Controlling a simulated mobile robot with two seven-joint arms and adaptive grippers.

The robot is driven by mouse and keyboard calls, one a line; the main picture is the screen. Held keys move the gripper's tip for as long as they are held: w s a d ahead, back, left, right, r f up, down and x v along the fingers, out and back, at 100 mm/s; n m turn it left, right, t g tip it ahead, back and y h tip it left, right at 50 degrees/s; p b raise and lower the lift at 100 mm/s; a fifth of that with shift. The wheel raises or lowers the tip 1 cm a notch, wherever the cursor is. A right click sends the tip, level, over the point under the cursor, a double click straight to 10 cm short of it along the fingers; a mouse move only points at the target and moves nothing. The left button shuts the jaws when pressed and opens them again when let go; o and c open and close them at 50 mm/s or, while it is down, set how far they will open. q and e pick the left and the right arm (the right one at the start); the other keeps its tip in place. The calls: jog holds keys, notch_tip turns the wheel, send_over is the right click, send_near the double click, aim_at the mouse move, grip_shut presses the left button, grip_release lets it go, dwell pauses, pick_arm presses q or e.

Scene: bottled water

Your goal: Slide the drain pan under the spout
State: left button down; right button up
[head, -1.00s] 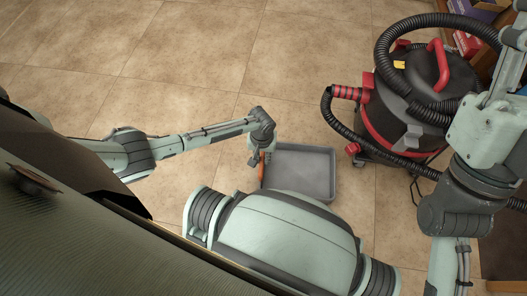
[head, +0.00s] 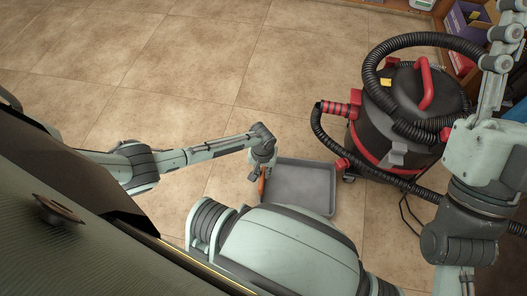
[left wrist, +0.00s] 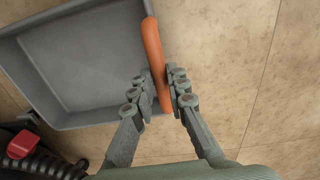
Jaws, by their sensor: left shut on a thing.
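The grey rectangular drain pan (head: 300,187) lies on the tiled floor in the head view, just beyond my pale green body. It also fills the upper left of the left wrist view (left wrist: 85,60). It has an orange handle (left wrist: 151,45) on one side, which shows as a small orange strip in the head view. My left gripper (head: 262,174) is at the pan's left side, with its fingers on either side of the handle and shut on it (left wrist: 158,92). The pan looks empty. My right arm comes in at the right, but its gripper is out of view. I cannot make out a spout.
A black and red shop vacuum (head: 410,110) stands close to the pan's right, its black hose (head: 325,140) looping near the pan. Boxes on a shelf (head: 465,20) are at the top right. Floor beyond is clear.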

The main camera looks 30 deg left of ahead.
pick_arm(q)
jog(key=c, duration=1.4)
grip_release()
jog(key=shift+a, duration=0.1)
